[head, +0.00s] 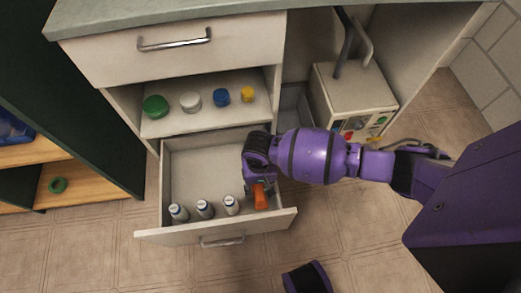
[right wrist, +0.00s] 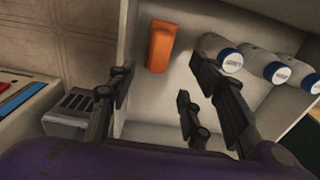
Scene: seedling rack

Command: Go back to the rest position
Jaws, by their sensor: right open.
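My right arm reaches in from the right in the head view. Its gripper (head: 256,178) is over the open lower drawer (head: 198,164), near the drawer's right side. In the right wrist view the gripper (right wrist: 160,88) has its fingers spread wide, with nothing between them. An orange block-like object (head: 261,197) lies in the drawer close to the gripper; it also shows in the right wrist view (right wrist: 160,46), apart from the fingers.
Several white bottles, one of them here (head: 204,208), stand along the drawer's front. The shelf (head: 238,112) above holds colored-lid jars. A closed upper drawer (head: 180,53) is under the countertop (head: 150,12). A boxy appliance (head: 352,90) stands at the right. A dark shelf unit is at the left.

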